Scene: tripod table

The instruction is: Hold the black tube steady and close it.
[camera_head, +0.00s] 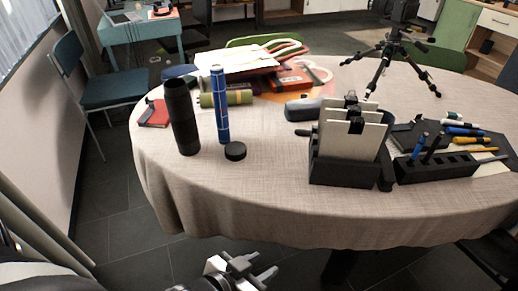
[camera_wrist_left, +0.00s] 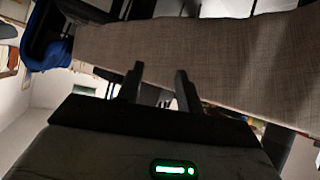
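The black tube (camera_head: 183,118) stands upright on the left part of the round table. A small round black cap (camera_head: 235,151) lies apart from it on the cloth, to its right and nearer the front edge. My left gripper (camera_head: 263,272) is low in front of the table edge, clear of the tube and cap. Its two fingers are apart with nothing between them; the left wrist view also shows this gap (camera_wrist_left: 160,85). The tube and cap cannot be made out in the left wrist view. My right gripper does not show.
A blue tube (camera_head: 220,108) stands upright close to the black tube, behind the cap. A black file holder (camera_head: 344,172) and a pen holder (camera_head: 437,167) stand right. A green roll (camera_head: 226,98) and a red notebook (camera_head: 155,113) lie nearby. Bare tablecloth (camera_head: 225,195) lies in front.

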